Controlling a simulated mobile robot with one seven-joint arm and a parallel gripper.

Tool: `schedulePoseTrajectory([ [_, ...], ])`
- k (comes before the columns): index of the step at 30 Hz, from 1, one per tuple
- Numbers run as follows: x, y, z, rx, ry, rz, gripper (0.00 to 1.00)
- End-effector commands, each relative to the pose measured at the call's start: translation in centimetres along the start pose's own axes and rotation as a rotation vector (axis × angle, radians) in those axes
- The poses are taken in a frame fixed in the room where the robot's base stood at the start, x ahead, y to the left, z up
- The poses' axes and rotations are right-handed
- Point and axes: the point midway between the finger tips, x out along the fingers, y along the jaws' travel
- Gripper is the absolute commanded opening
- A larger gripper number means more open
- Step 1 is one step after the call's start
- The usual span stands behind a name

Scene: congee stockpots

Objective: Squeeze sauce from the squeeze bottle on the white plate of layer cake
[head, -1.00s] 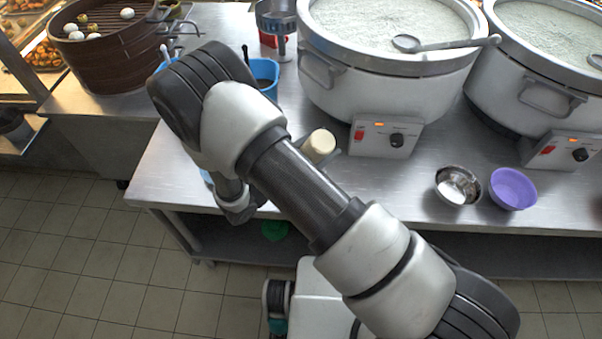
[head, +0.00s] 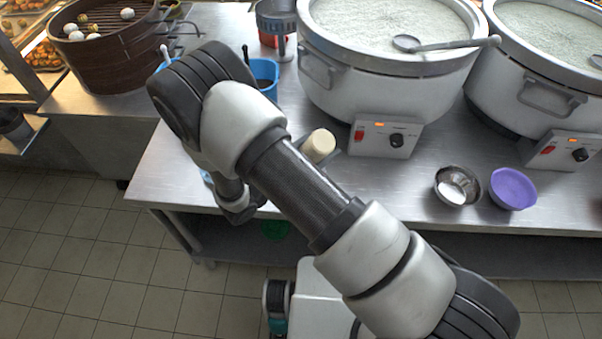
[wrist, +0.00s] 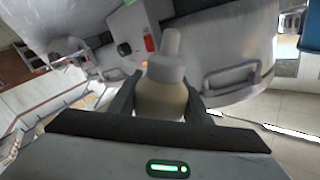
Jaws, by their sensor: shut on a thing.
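The squeeze bottle (wrist: 161,93), cream-coloured with a pale cap and nozzle, stands out between the dark fingers of my gripper (wrist: 163,98) in the wrist view. The fingers are shut on its body, and its nozzle points away from the gripper. In the head view a round cream end of the bottle (head: 319,146) shows just past my forearm, above the steel counter. My forearm hides most of the gripper there. I cannot make out the white plate or the layer cake in either view; my arm covers part of the counter.
Two big congee pots (head: 388,75) (head: 545,85) with control boxes stand along the counter (head: 400,185). A steel bowl (head: 457,186) and a purple bowl (head: 513,189) sit at the right. A blue container (head: 265,74) and a steamer basket (head: 110,50) are at the left. Front counter between is clear.

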Motion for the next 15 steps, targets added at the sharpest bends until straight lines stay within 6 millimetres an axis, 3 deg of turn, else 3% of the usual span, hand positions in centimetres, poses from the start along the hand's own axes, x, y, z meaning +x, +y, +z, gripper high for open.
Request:
schedulePoseTrajectory([
  [9, 0.0, -1.3, -2.6, 0.000, 0.001, -0.001, 0.33],
  [15, 0.0, -1.0, -2.6, 0.033, 0.001, -0.001, 0.33],
])
